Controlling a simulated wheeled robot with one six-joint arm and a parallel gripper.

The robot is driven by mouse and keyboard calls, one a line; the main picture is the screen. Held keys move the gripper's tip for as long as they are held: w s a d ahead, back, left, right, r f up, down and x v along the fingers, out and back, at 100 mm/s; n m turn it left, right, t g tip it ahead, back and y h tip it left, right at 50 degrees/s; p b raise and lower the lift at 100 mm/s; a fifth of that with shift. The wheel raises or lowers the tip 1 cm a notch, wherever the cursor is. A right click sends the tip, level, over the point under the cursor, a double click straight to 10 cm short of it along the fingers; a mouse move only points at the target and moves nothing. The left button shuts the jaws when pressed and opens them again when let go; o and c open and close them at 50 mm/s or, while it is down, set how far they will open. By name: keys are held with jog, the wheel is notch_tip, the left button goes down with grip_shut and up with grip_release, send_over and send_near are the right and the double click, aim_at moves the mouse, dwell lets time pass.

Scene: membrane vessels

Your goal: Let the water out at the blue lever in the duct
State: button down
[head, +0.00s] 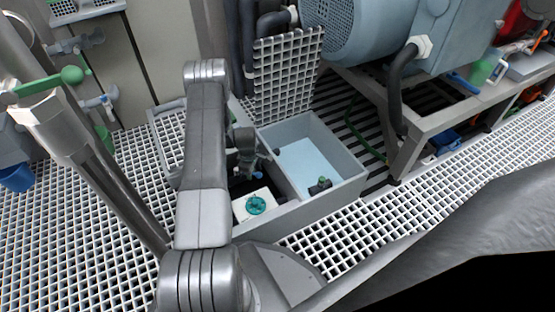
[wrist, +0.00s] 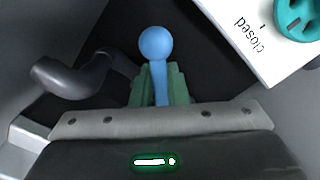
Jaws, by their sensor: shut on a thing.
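The blue lever (wrist: 155,45), with a round knob at its end, stands between the green finger pads of my gripper (wrist: 160,86) in the wrist view. My gripper is shut on the lever's stem, and the knob sticks out beyond the pads. In the head view my gripper (head: 246,163) reaches down into the left part of the open duct (head: 285,217); my arm partly hides that part. The lever's base is hidden. A white box (head: 240,207) with a teal knob (head: 256,204) is beside my gripper. In the wrist view this box (wrist: 245,50) bears the word "closed".
A pale blue basin (head: 320,160) fills the duct's right part, with a small dark fitting (head: 319,186) at its front. A raised grating (head: 284,75) stands behind. In the wrist view a grey bent pipe (wrist: 75,80) lies left of the lever, close to my gripper.

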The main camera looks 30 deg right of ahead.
jog(key=shift+s+a+m, duration=0.35)
jog(key=shift+s+m, duration=0.05)
jog(key=shift+m, duration=0.6)
jog(key=a+m, duration=0.1)
jog(key=m, duration=0.1)
jog(key=s+a+m, duration=0.1)
jog(key=m, duration=0.1)
jog(key=shift+s+a+m, duration=0.1)
jog(key=shift+a+m, duration=0.45)
jog(key=shift+m, duration=0.45)
jog(key=shift+s+a+m, duration=0.1)
jog(key=shift+a+m, duration=0.4)
jog(key=shift+m, duration=0.5)
jog(key=c, duration=1.4)
grip_release()
jog(key=shift+w+a, duration=0.1)
jog(key=shift+w, duration=0.1)
